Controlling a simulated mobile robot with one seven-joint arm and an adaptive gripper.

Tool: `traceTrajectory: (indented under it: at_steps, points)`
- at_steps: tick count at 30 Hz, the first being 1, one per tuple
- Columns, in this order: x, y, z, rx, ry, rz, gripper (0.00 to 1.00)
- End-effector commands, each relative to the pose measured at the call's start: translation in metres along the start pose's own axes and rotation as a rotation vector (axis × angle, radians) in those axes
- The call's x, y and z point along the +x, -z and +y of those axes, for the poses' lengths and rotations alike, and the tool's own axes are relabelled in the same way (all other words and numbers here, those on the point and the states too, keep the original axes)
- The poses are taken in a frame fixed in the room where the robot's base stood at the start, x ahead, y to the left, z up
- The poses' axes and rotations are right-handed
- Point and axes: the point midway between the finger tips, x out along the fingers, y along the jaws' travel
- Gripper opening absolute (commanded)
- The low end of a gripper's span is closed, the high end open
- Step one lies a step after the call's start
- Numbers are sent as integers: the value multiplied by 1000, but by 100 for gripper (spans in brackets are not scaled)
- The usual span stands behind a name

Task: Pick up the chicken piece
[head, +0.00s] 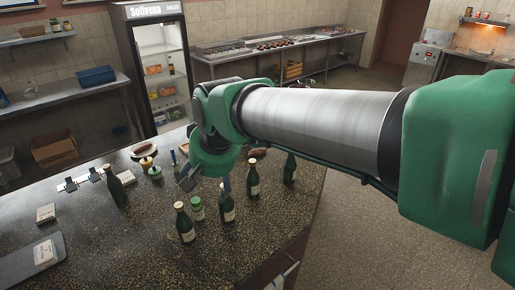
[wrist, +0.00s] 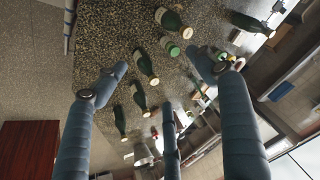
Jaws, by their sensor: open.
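I cannot clearly make out a chicken piece. A small brown item (head: 258,152) lies on the counter (head: 120,235) just beyond my arm in the head view, partly hidden; it may be the chicken, but I cannot tell. My gripper (head: 207,184) hangs over the counter, among the bottles, left of the brown item. In the wrist view my gripper (wrist: 160,75) has its dark fingers spread wide, with nothing between them held.
Dark green bottles (head: 185,223) (head: 228,203) (head: 115,187) stand upright around my gripper, with a green-lidded jar (head: 197,208) between two of them. A grey tray (head: 30,262) lies front left. The counter's front middle is clear. A fridge (head: 157,60) stands behind.

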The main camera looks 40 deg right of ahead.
Motion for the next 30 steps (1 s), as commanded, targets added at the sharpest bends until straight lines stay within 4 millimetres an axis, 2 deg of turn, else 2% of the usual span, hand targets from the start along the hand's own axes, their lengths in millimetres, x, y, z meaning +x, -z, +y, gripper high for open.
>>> traceTrajectory:
  at_steps: [1,3,16,23,30]
  points:
    - [-2,16,1,33,-6,-7,71]
    - [1,36,3,81,-12,-10,71]
    - [32,152,28,382,-51,-31,71]
    - [58,207,53,544,-74,-38,71]
    - [93,258,86,713,-99,-44,71]
